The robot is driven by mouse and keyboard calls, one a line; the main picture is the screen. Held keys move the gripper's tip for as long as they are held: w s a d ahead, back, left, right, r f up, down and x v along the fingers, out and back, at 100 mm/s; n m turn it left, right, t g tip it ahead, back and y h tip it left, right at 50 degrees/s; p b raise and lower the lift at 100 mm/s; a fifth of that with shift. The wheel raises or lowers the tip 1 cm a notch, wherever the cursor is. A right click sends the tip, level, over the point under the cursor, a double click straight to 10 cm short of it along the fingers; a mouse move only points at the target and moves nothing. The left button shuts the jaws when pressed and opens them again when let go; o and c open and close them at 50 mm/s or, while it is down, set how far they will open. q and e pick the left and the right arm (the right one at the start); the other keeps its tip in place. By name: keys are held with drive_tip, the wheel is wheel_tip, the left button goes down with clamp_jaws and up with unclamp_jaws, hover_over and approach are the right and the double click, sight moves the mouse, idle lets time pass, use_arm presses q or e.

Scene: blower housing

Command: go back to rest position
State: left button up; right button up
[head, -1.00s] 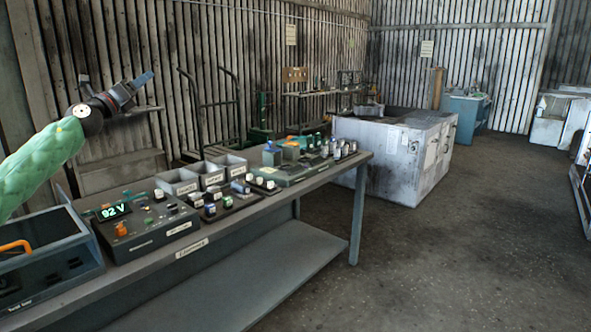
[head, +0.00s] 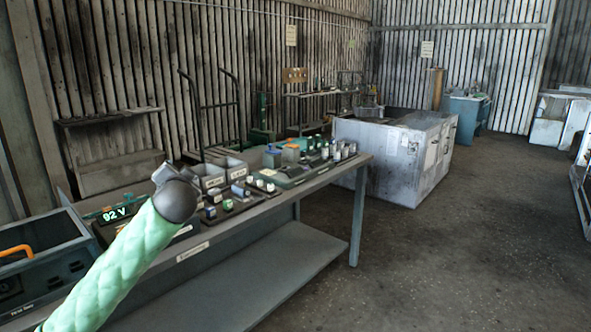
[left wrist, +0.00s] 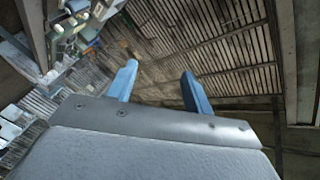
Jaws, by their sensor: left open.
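My left arm, in a green quilted sleeve, comes in from the lower left of the head view and ends at a dark wrist joint in front of the workbench. My right gripper is in neither view.
The workbench (head: 268,212) carries a panel with a "92 V" display (head: 115,213), grey bins (head: 236,168) and several small parts. An open-topped box with an orange handle (head: 18,250) stands at left. A white chest (head: 400,155) stands behind the bench.

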use_arm(q)
drive_tip(key=s+d+f+n+g+h+p, duration=0.1)
drive_tip(key=s+d+f+g+h, duration=0.35)
drive_tip(key=s+f, duration=0.75)
drive_tip(key=s+d+f+g+h+p, duration=0.1)
drive_tip(key=s+d+f+g, duration=0.1)
drive_tip(key=s+d+f, duration=1)
drive_tip(key=s+f+n+g+h+p, duration=0.1)
drive_tip(key=s+f+g, duration=0.6)
drive_tip(key=s+f, duration=1.8)
drive_tip(key=s+n+h, duration=0.1)
drive_tip(key=s, duration=0.2)
drive_tip(key=shift+s+f+n+g, duration=0.3)
drive_tip(key=shift+f+g, duration=0.05)
drive_tip(key=shift+f, duration=0.05)
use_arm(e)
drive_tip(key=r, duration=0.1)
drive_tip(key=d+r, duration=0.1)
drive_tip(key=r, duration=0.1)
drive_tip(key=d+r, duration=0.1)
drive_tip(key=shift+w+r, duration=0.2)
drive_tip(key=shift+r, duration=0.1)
